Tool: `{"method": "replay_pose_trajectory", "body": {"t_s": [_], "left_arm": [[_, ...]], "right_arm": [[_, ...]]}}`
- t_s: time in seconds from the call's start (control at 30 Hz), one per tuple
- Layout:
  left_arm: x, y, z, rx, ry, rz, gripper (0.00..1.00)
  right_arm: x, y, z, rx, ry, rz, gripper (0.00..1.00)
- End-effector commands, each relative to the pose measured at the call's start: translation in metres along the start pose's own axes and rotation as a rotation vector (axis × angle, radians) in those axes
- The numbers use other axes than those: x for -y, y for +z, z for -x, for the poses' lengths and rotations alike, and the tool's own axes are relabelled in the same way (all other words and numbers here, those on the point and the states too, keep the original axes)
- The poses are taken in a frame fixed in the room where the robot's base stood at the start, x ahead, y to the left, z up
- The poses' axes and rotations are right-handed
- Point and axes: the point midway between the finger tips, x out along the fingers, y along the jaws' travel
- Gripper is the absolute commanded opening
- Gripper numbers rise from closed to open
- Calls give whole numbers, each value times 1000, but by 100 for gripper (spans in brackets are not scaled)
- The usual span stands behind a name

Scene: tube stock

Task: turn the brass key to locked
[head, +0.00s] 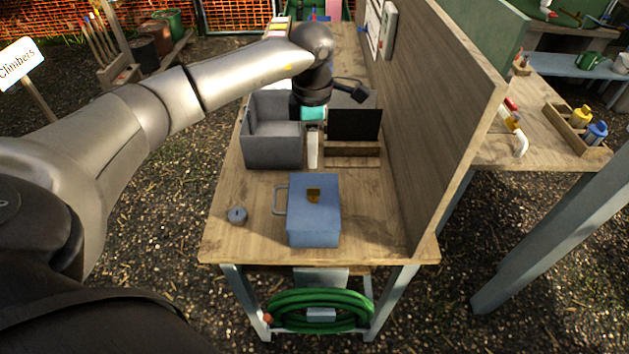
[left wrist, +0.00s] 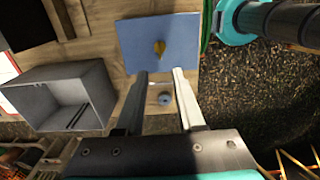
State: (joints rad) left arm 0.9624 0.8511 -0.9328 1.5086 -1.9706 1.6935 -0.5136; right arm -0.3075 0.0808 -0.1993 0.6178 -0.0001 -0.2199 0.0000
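The brass key (head: 313,195) sits on the top face of the blue box (head: 327,228). It also shows in the left wrist view as a small brass shape (left wrist: 159,48) on the blue box (left wrist: 184,34). The exact turn of the key is too small to tell. My left gripper (head: 313,164) points down beyond the box, apart from the key. In the left wrist view its two fingers (left wrist: 160,76) are spread with nothing between the tips. A teal and black part at the top right there looks like my right arm; its fingers are not clear.
A grey bin (head: 273,154) stands behind the box, left of my gripper. A dark panel (head: 354,125) is to its right. A small round grey object (head: 237,215) lies left of the box. A wooden wall (head: 440,120) closes the table's right side. A green hose (head: 318,296) hangs below.

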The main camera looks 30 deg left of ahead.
Motion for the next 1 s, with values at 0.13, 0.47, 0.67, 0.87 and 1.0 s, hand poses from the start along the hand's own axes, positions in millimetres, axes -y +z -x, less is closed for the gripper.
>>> {"method": "replay_pose_trajectory", "body": {"t_s": [0.13, 0.47, 0.67, 0.87, 1.0], "left_arm": [[2, 0, -35, -1, -5, -1, 38], [1, 1, -93, 2, -3, 0, 38], [1, 1, -106, 2, 0, -1, 38], [0, 1, -107, 3, 0, -1, 38], [0, 1, -107, 3, 0, -1, 30]], "right_arm": [[1, 2, 3, 4, -1, 0, 0], [0, -7, 5, -8, 0, 1, 0], [0, -8, 5, -11, 0, 1, 0], [0, -8, 5, -11, 0, 1, 0], [0, -8, 5, -12, 0, 1, 0]]}}
